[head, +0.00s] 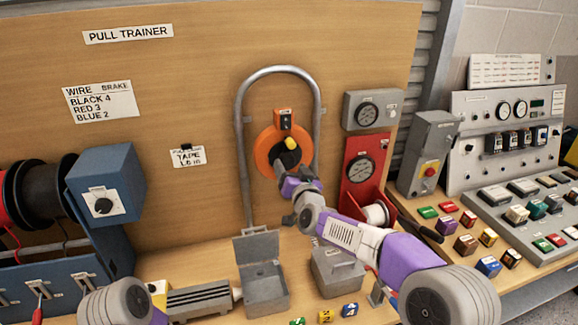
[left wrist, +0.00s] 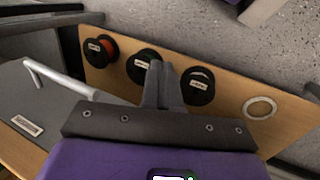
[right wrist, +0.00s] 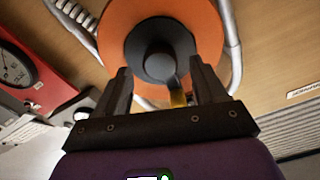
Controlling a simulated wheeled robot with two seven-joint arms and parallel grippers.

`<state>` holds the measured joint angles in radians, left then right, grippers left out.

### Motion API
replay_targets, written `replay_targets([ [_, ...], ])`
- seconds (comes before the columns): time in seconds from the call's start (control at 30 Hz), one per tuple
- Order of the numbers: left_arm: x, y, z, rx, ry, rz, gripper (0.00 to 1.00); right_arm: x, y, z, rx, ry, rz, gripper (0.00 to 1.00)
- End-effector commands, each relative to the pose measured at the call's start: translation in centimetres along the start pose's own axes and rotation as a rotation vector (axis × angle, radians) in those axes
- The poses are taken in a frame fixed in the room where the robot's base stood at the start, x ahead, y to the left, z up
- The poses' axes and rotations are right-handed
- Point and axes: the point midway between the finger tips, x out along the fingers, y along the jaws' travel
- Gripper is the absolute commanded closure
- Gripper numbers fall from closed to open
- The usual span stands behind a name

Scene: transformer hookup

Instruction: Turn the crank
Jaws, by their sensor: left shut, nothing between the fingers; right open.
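An orange disc (head: 266,153) with a dark hub is mounted on the wooden board. Its crank has a yellow knob (head: 291,143). My right gripper (head: 287,163) is right in front of the disc and partly hides it. In the right wrist view, the open right gripper (right wrist: 161,68) faces the disc (right wrist: 208,30) and its dark hub (right wrist: 158,62).
A bent grey pipe (head: 241,130) arches around the disc. A red gauge panel (head: 357,185) stands close to its right. Below are an open grey box (head: 262,285) and a closed box (head: 338,270). A control console (head: 500,150) is at right. Spools (left wrist: 200,85) lie below the left gripper.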

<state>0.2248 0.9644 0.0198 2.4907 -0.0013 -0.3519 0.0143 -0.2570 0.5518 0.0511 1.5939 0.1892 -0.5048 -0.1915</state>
Motion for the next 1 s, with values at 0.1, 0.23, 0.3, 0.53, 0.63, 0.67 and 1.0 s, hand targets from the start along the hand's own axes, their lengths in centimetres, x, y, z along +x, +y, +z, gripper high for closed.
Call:
replay_targets([
  [0.1, 0.2, -0.1, 0.0, 0.000, 0.000, 0.000, 1.00, -1.8, 0.0, 0.1, 0.000, -0.001, -0.001, 0.29],
  [0.23, 0.4, -0.1, 0.0, 0.000, 0.000, 0.000, 1.00, -3.1, 0.0, 0.1, 0.001, -0.001, -0.001, 0.29],
  [0.3, 0.4, -0.1, 0.0, 0.000, 0.000, 0.000, 1.00, -3.6, 0.0, 0.1, 0.001, -0.001, -0.001, 0.29],
  [0.53, 0.4, -0.1, 0.0, 0.000, 0.000, 0.000, 1.00, -4.0, 0.0, 0.1, 0.001, -0.001, 0.000, 0.29],
  [0.63, 0.4, -0.1, 0.0, 0.000, 0.000, 0.000, 1.00, -4.0, 0.0, 0.1, 0.000, -0.001, 0.000, 0.29],
  [0.67, 0.4, -0.1, 0.0, 0.000, 0.000, 0.000, 1.00, -4.0, 0.0, 0.1, 0.000, -0.001, 0.000, 0.29],
  [1.0, -3.8, 1.4, 0.2, 0.000, 0.000, 0.000, 1.00, -4.0, -1.5, -4.1, 0.000, -0.001, 0.000, 0.29],
])
